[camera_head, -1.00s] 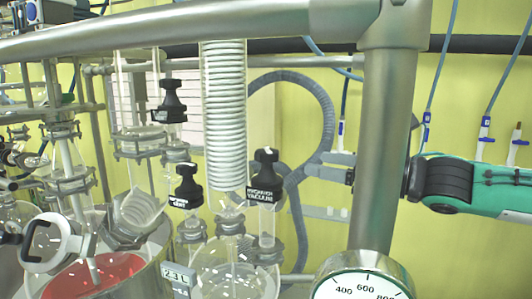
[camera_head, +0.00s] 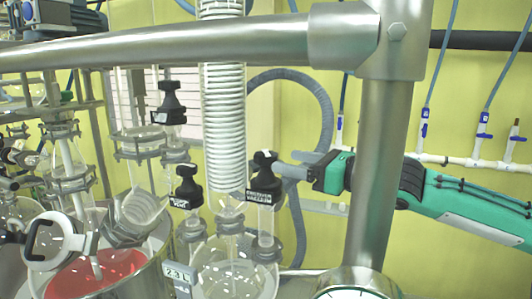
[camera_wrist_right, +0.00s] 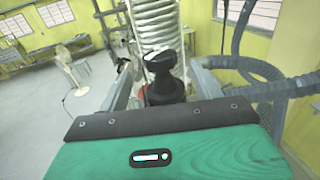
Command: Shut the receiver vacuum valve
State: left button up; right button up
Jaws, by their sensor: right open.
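The receiver vacuum valve (camera_head: 263,177) is a black knob with a white-lettered label on a glass neck, right of the coiled condenser in the head view. In the right wrist view its black knob (camera_wrist_right: 162,74) stands upright between my two fingers, with space on both sides. My right gripper (camera_head: 287,167) comes from the right, open, its fingertips close to the valve's right side in the head view. I cannot tell whether they touch it.
Another black labelled valve (camera_head: 188,188) stands just left, and a third (camera_head: 171,103) stands higher. The glass condenser (camera_head: 224,120) rises behind the valve. A thick metal post (camera_head: 378,170) crosses in front of my right arm. A gauge (camera_head: 357,284) sits below. A grey hose (camera_head: 328,115) loops behind.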

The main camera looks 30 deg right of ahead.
aim_at(276, 157)
jog(key=shift+p+x, duration=1.25)
jog(key=shift+x, duration=1.3)
jog(key=shift+p+x, duration=0.3)
jog(key=shift+x, duration=0.6)
jog(key=c, duration=1)
jog(key=shift+a+m+h, duration=0.1)
jog(key=shift+m+h, duration=0.2)
jog(key=shift+h, duration=0.1)
